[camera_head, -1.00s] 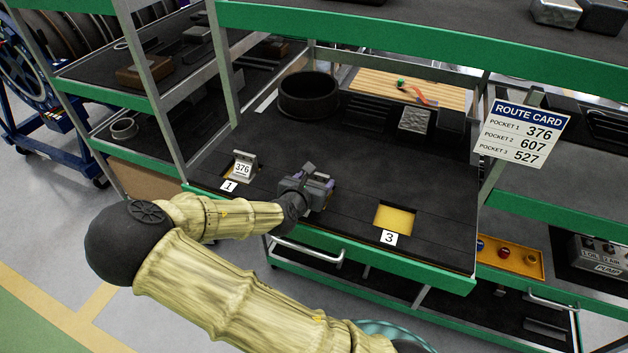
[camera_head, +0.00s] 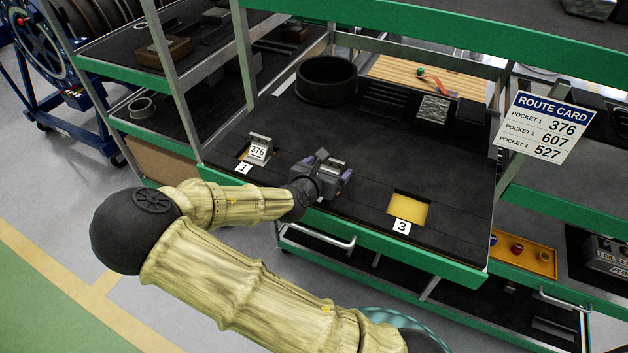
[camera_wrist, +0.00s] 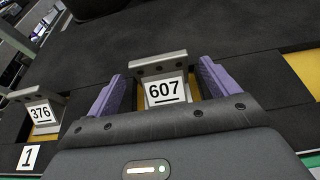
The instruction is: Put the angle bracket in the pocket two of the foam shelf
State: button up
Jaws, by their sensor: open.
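An angle bracket marked 607 (camera_wrist: 163,88) stands upright at a yellow-floored pocket of the foam shelf (camera_head: 430,175), in the wrist view. Yellow shows on both sides of its base; its lower edge is hidden by my gripper body. My gripper (camera_wrist: 163,82) is open, with one purple finger on each side of the bracket and small gaps between. In the head view my gripper (camera_head: 330,172) is low over the shelf between pockets 1 and 3, hiding the pocket there. Only a grey top edge of the bracket (camera_head: 337,163) shows there.
A bracket marked 376 (camera_head: 259,150) stands in the pocket labelled 1. The pocket labelled 3 (camera_head: 409,211) is empty and yellow. The route card (camera_head: 543,127) lists 376, 607, 527. A black ring (camera_head: 327,80) and dark blocks sit behind. Shelf posts stand at both sides.

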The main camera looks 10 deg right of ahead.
jog(key=b+v, duration=0.1)
jog(key=v, duration=0.9)
jog(key=shift+s+a, duration=0.2)
jog(key=shift+s, duration=0.1)
jog(key=shift+w+f, duration=0.1)
